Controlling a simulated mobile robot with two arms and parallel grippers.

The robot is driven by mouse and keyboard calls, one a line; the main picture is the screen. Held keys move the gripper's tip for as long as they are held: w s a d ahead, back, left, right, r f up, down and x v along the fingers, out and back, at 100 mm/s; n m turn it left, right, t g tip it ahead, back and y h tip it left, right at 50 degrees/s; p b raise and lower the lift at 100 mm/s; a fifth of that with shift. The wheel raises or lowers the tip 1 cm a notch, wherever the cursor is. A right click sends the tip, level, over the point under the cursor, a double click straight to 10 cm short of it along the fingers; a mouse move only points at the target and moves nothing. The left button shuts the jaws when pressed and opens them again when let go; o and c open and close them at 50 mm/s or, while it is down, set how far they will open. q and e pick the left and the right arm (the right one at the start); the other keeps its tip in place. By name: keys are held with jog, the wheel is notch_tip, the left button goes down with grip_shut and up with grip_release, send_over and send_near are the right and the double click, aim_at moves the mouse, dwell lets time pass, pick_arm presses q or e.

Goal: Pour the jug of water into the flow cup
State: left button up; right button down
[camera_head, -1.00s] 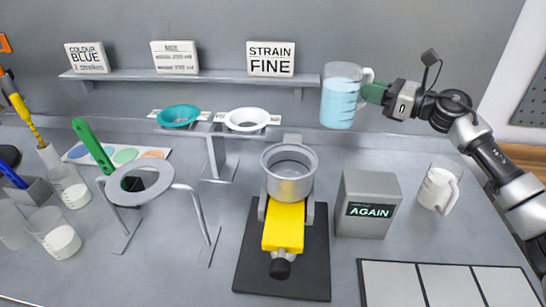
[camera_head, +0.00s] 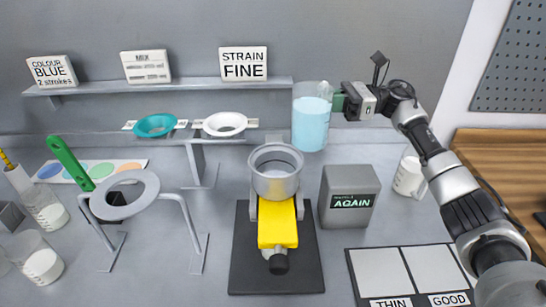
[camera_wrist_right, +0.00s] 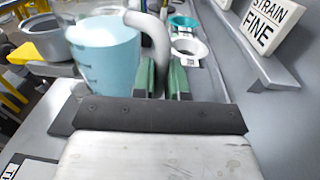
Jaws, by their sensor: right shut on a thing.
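The clear jug (camera_head: 311,118), mostly full of pale blue water, is upright in the air at the upper middle of the head view. My right gripper (camera_head: 340,103) is shut on its handle from the right. In the right wrist view the jug (camera_wrist_right: 104,55) is at the upper left, with its pale handle between the green fingers (camera_wrist_right: 160,82). The grey metal cup (camera_head: 276,178), which looks like the flow cup, stands open-topped above a yellow piece on a black base. The jug is up and to the right of it, apart from it. My left gripper is not in view.
A grey "AGAIN" box (camera_head: 349,198) stands right of the cup, with a white mug (camera_head: 408,178) beyond. Teal (camera_head: 155,125) and white (camera_head: 225,124) strainers sit on a stand behind. A ring stand (camera_head: 93,198) is at left, a labelled panel (camera_head: 412,272) at front right.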

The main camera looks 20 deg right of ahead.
aim_at(324, 84)
jog(key=shift+r, duration=0.2)
jog(key=shift+s+a+r+n+h+p, duration=0.45)
jog(key=shift+r+n+h+p, duration=0.15)
jog(key=shift+p, duration=0.35)
jog(key=shift+s+a+r+n+h+p, duration=0.45)
jog(key=shift+r+n+p, duration=0.25)
jog(key=shift+p, duration=0.25)
jog(key=shift+s+a+r+n+h+p, duration=0.45)
jog(key=shift+r+n+h+p, duration=0.2)
jog(key=shift+p, duration=0.3)
jog(key=shift+s+a+r+n+h+p, duration=0.15)
jog(key=shift+s+a+r+n+p, duration=0.15)
jog(key=shift+r+p, duration=0.25)
jog(key=shift+s+a+r+n+h+p, duration=0.2)
jog(key=shift+s+r+n+p, duration=0.1)
jog(key=shift+p, duration=0.3)
jog(key=shift+a+r+t, duration=0.1)
jog(key=shift+r+t, duration=0.1)
jog(key=shift+t, duration=0.1)
jog(key=shift+s+a, duration=0.1)
jog(key=shift+s+a+r+n+h+p, duration=0.15)
jog(key=shift+s+a+n+h+p, duration=0.2)
jog(key=shift+p, duration=0.35)
jog(key=shift+w+d, duration=0.15)
